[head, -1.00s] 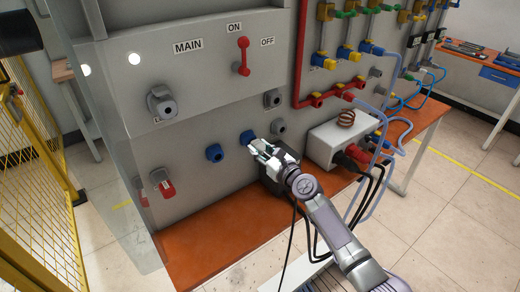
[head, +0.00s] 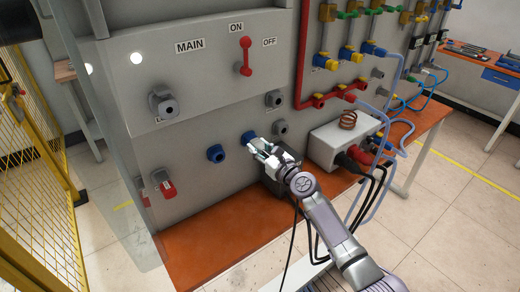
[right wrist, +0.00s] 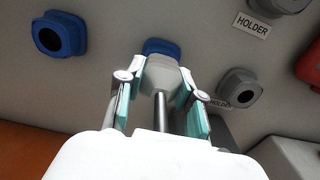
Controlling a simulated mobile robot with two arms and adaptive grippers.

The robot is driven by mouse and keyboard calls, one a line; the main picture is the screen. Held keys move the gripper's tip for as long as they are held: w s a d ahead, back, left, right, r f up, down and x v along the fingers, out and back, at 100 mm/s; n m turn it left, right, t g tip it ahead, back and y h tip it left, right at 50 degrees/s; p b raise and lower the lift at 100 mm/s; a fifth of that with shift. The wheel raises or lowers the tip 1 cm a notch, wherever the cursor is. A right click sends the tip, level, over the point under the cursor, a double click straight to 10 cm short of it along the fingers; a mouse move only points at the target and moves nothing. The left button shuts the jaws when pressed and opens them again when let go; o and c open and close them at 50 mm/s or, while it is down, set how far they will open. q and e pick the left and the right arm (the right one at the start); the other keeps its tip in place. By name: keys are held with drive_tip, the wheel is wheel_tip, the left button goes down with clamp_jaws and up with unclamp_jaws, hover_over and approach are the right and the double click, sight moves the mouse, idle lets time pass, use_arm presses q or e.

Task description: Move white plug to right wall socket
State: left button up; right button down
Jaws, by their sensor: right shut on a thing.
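The white plug (right wrist: 160,76) is between the teal-padded fingers of my right gripper (right wrist: 157,94) in the right wrist view. My right gripper (head: 262,149) also shows in the head view, low at the wall panel and shut on the plug. The plug's front end is up against the right blue wall socket (right wrist: 160,46), which it partly covers. I cannot tell how deep it sits. In the head view the right blue socket (head: 248,137) shows just beyond the fingertips. The left blue socket (head: 215,153) is empty. My left gripper is not in view.
Grey holders (head: 281,128) sit on the panel right of the sockets. A dark box stands behind my right gripper. A white box (head: 325,148) with a copper coil (head: 348,120) and cables is to the right. The orange tabletop (head: 205,245) is clear at the front left.

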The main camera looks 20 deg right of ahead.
drive_tip(key=c, duration=0.7)
unclamp_jaws()
drive_tip(key=shift+o, duration=0.2)
